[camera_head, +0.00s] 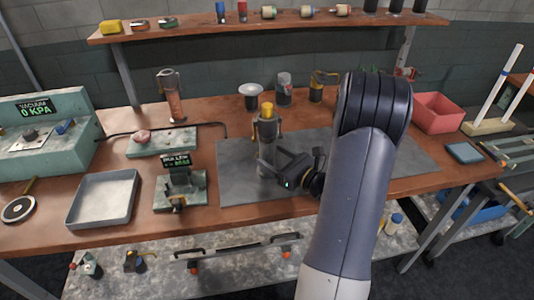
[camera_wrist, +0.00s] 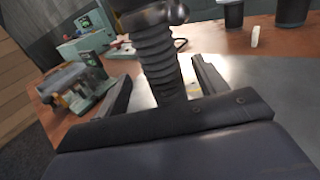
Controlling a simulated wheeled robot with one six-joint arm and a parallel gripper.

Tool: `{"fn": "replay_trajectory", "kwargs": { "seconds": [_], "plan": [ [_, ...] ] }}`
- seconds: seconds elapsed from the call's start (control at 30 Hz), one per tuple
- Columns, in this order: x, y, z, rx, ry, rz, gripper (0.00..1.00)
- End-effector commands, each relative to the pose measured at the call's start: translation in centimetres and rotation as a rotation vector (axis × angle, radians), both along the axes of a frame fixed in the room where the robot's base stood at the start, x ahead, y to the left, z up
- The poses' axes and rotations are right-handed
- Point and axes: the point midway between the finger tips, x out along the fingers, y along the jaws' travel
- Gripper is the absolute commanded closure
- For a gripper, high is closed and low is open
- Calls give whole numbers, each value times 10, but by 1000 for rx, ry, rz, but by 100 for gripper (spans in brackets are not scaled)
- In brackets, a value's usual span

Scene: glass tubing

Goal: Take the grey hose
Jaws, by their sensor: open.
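The grey hose (camera_wrist: 158,58) is ribbed and stands upright in the wrist view, with a dark collar above it. In the head view it appears as a grey upright piece (camera_head: 266,132) with a yellow top, on the grey mat. My gripper (camera_wrist: 160,84) is open, with one finger on each side of the hose's lower part. The wrist view shows a gap by the right finger; contact on the left cannot be told. In the head view my gripper (camera_head: 266,162) reaches it from the right, low down. The hose's foot is hidden.
The grey mat (camera_head: 232,178) is mostly clear around the hose. A small device with a green display (camera_head: 177,185) and an empty metal tray (camera_head: 103,198) stand to the left. A round-topped stand (camera_head: 251,92) and a glass jar (camera_head: 284,88) stand behind. A red bin (camera_head: 437,112) is at right.

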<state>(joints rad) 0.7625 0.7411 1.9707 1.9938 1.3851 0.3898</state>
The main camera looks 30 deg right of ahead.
Motion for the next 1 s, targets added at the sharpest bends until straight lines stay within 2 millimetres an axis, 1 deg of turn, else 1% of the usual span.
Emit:
{"fn": "replay_trajectory", "kwargs": {
  "seconds": [0.17,0.3,0.4,0.5,0.7,0.77,1.0],
  "plan": [
    [15,5,-1,1,1,3,33],
    [35,13,-4,0,1,5,33],
    [46,16,-5,0,0,3,33],
    [51,17,-5,0,0,0,33],
    [51,17,-5,0,0,-1,33],
    [51,17,-5,0,0,-1,37],
    [51,17,-5,0,0,-1,56]
  ]
}}
